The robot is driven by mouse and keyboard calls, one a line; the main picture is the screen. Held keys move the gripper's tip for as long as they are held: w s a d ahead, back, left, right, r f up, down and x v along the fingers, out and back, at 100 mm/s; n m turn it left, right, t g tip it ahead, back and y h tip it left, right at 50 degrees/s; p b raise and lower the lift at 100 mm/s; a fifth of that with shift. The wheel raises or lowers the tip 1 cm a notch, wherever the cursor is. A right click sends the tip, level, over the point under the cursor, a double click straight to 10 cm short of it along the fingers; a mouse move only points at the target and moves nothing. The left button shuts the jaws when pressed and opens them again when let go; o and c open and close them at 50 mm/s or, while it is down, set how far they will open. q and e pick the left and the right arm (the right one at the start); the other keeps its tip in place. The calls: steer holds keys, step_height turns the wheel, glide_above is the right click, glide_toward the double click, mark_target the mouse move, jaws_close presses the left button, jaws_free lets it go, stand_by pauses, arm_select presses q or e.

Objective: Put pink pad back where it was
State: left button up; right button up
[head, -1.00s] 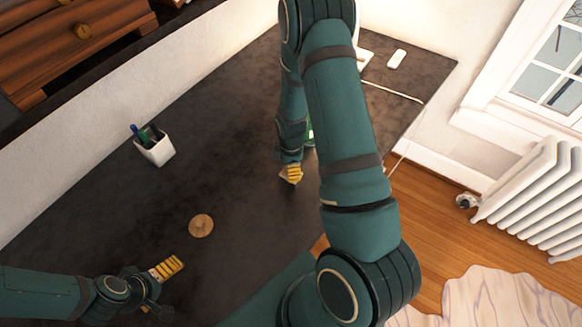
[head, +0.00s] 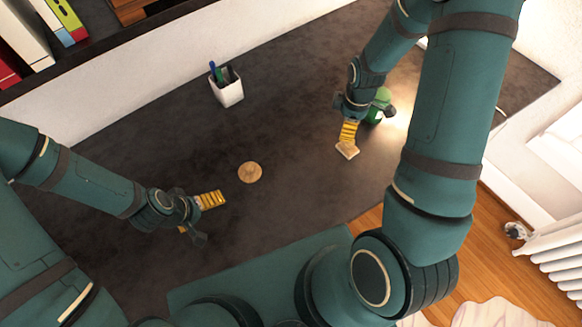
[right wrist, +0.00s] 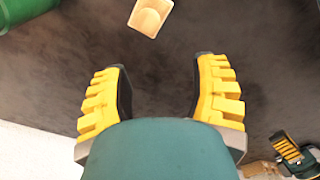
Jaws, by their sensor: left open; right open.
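A small pale beige-pink pad (head: 347,150) with a rounded shape on its face lies on the dark desk (head: 300,65), just beyond the tips of my right gripper (head: 353,133). In the right wrist view the pad (right wrist: 150,17) is at the top edge, partly cut off, ahead of my right gripper (right wrist: 162,75). The gripper's yellow fingers are spread with nothing between them. My left gripper (head: 212,216) is open and empty, low over the desk left of a round wooden disc (head: 250,172).
A green object (head: 381,100) stands close behind my right gripper; it shows as a green cylinder (right wrist: 30,14) in the wrist view. A white pen cup (head: 227,90) stands near the wall. The desk between the grippers is otherwise clear. A radiator (head: 555,255) is at the right.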

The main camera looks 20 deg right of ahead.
steer(key=a+f+m, duration=0.2)
steer(key=a, duration=0.2)
steer(key=s+a+f+m+y, duration=0.1)
steer(key=a+f+m, duration=0.1)
steer(key=a, duration=0.2)
steer(key=s+a+f+m+t, duration=0.1)
steer(key=a+m, duration=0.1)
steer(key=a, duration=0.3)
steer(key=shift+a+f+y, duration=0.1)
steer(key=shift+f+y, duration=0.3)
steer(key=s+a+m, duration=0.1)
steer(key=a+m, duration=0.1)
steer(key=a, duration=0.1)
steer(key=s+a+f+m+y, duration=0.1)
steer(key=s+a+m, duration=0.1)
steer(key=a, duration=0.1)
steer(key=s+a+m+t, duration=0.1)
steer(key=a+m, duration=0.1)
steer(key=a, duration=0.1)
steer(key=shift+s+a+f+m+y, duration=0.15)
steer(key=shift+f+m+y, duration=0.15)
steer(key=shift+f, duration=0.05)
steer(key=shift+s+a+m, duration=0.15)
steer(key=shift+a+m, duration=0.15)
steer(key=shift+a, duration=0.05)
